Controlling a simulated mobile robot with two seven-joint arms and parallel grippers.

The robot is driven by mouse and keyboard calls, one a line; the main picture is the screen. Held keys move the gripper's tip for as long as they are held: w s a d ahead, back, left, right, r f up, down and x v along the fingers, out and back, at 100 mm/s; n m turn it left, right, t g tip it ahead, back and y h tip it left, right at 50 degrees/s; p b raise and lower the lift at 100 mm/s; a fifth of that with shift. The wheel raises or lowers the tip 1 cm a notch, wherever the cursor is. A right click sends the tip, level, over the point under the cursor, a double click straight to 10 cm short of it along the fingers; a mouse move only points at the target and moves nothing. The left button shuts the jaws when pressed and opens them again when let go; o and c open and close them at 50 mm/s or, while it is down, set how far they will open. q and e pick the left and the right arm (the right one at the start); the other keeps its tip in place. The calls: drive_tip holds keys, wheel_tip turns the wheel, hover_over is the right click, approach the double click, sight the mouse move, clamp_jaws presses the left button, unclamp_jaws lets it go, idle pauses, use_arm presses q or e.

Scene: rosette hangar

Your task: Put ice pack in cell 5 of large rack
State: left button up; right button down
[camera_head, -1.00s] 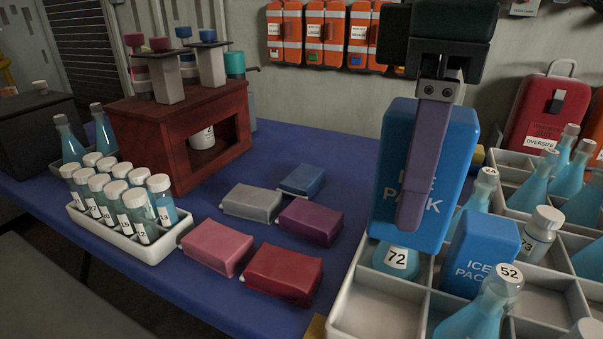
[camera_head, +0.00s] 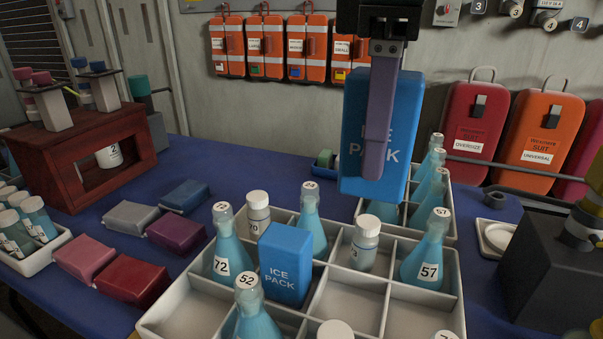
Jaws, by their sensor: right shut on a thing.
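My right gripper (camera_head: 379,165) is shut on a blue ice pack (camera_head: 352,125), which hangs upright in the air. In the picture it is above the far side of the large white rack (camera_head: 160,328) and overlaps a smaller rack (camera_head: 447,226) of flasks behind. A second ice pack (camera_head: 286,262) stands in a middle cell of the large rack. Flask 72 (camera_head: 231,245), flask 57 (camera_head: 428,253) and other flasks and bottles fill several cells. A front-left cell and two cells right of the second pack look empty. No cell numbers are readable. My left gripper is not in view.
Coloured packs, including a dark red one (camera_head: 131,281), lie on the blue table (camera_head: 190,232) at left, near a wooden stand (camera_head: 80,160) and a vial tray (camera_head: 50,262). A dark box (camera_head: 545,275) stands at right. Red and orange cases (camera_head: 474,135) line the wall.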

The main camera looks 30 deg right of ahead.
wheel_tip(320, 180, down, 20)
drive_tip(key=b, duration=0.6)
drive_tip(key=shift+w+a, duration=0.1)
drive_tip(key=shift+a, duration=0.05)
drive_tip(key=c, duration=0.5)
unclamp_jaws()
drive_tip(key=shift+f, duration=0.1)
wheel_tip(320, 180, up, 12)
drive_tip(key=p, duration=0.4)
drive_tip(key=shift+r, duration=0.2)
